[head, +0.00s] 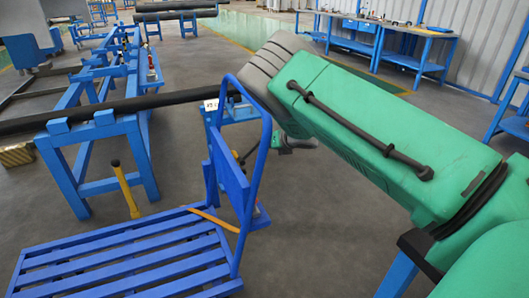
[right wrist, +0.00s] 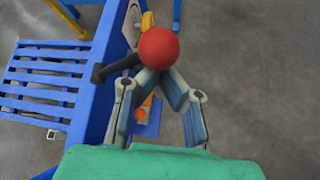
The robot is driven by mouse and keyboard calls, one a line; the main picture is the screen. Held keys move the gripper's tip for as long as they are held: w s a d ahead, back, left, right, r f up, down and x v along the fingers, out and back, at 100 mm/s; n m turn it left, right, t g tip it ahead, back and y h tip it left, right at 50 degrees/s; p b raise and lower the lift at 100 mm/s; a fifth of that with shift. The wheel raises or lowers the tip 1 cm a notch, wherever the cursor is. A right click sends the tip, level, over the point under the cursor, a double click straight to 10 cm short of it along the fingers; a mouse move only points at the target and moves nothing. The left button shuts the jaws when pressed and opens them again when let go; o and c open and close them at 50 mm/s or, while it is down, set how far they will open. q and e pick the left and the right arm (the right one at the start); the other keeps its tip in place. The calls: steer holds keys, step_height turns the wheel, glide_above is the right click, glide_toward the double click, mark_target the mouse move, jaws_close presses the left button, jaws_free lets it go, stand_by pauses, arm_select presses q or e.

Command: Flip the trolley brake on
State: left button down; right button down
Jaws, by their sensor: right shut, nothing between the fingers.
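The blue trolley (head: 130,262) has a slatted deck and an upright handle frame (head: 262,150). In the right wrist view its slatted deck (right wrist: 42,75) is at the left. A dark lever (right wrist: 115,68) with a red ball knob (right wrist: 158,48) reaches from the trolley's blue side; I take this for the brake. My right gripper (right wrist: 155,78) is shut and empty, its fingertips close together just below the knob in the picture. The knob overlaps the tips, so I cannot tell whether they touch. In the head view, my right gripper is mostly hidden behind the handle and arm. My left gripper is not in view.
A blue rack (head: 140,150) carrying a long black pipe (head: 110,108) stands behind the trolley. A yellow post (head: 125,190) stands on the floor beside it. Blue workbenches (head: 385,40) line the back wall. The grey floor right of the trolley is clear.

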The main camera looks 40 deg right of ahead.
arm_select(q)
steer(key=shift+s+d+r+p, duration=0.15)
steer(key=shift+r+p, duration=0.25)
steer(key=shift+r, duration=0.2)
arm_select(e)
steer(key=w+a+r+v, duration=0.1)
steer(key=v, duration=1.1)
steer(key=shift+s+a+r, duration=0.2)
steer(key=shift+r, duration=0.3)
